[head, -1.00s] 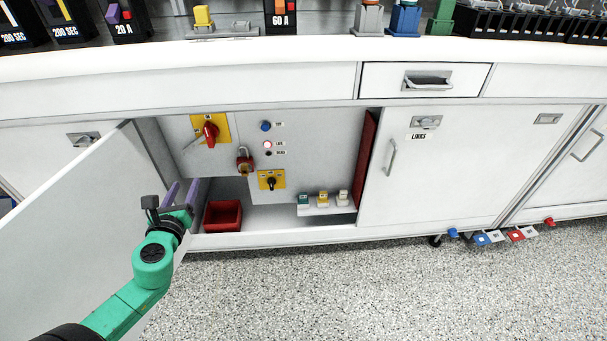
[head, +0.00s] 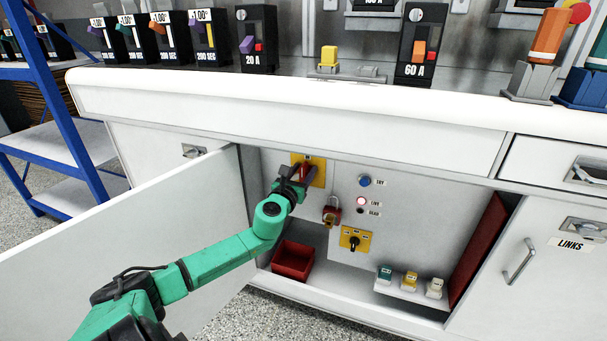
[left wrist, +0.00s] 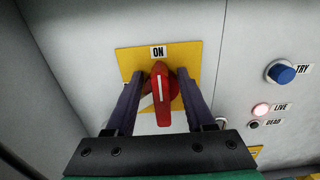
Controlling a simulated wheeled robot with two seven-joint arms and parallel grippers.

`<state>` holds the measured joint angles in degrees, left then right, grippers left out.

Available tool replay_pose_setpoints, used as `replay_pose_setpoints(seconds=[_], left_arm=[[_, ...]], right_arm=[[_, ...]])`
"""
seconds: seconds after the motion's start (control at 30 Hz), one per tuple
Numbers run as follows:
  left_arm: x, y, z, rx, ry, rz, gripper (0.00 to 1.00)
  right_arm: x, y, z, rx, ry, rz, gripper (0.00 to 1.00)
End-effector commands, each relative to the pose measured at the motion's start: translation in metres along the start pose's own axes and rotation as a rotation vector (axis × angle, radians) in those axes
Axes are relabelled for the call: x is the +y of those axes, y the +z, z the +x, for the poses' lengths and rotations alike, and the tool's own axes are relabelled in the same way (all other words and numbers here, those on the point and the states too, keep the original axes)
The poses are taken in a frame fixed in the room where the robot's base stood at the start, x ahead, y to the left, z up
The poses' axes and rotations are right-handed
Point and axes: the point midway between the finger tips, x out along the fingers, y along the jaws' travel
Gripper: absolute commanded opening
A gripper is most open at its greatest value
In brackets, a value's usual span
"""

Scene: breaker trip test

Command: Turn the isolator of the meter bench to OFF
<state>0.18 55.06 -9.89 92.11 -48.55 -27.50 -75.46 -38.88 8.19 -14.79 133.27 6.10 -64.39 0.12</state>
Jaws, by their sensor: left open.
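The isolator is a red rotary handle (left wrist: 163,97) on a yellow plate (left wrist: 190,55) inside the open cupboard of the bench. Its white stripe runs up toward the ON label (left wrist: 158,52). My left gripper (left wrist: 160,90) is open, with one purple finger on each side of the red handle; I cannot tell whether they touch it. In the head view my left gripper (head: 296,178) covers much of the handle, and the yellow plate (head: 318,171) shows around it. My right gripper is in neither view.
The open door (head: 150,215) stands left of my arm. Right of the isolator are a red padlock (head: 331,212), a blue TRY button (head: 365,181), the lit LIVE lamp (head: 361,201) and a black selector on a yellow plate (head: 356,239). A red bin (head: 293,260) sits below.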

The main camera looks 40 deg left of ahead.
Motion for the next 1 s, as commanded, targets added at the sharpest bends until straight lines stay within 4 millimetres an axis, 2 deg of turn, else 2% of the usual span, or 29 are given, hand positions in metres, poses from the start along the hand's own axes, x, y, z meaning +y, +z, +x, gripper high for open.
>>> replay_pose_setpoints(seconds=[0.23, 0.27, 0.3, 0.37, 0.4, 0.77, 1.0], left_arm=[[-0.0004, 0.0001, 0.0014, 0.000, -0.001, 0.000, 0.54], [-0.0004, 0.0001, 0.0014, 0.000, -0.001, 0.000, 0.46], [-0.0004, 0.0001, 0.0014, 0.000, -0.001, 0.000, 0.31], [-0.0003, 0.0001, 0.0013, 0.000, -0.001, -0.001, 0.08], [-0.0003, 0.0001, 0.0013, 0.000, -0.001, -0.001, 0.00], [0.0003, 0.0000, 0.0012, 0.000, 0.000, -0.027, 0.00], [0.0022, -0.0005, 0.0011, 0.001, -0.001, -0.137, 0.00]], right_arm=[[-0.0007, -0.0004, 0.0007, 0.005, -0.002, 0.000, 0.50], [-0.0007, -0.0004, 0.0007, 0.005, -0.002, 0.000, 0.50], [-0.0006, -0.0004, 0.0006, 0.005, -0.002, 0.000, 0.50], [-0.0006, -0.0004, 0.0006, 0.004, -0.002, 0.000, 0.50], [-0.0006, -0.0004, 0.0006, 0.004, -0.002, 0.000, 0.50], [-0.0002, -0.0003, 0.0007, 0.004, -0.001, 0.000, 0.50], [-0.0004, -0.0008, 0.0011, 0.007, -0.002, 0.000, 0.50]])
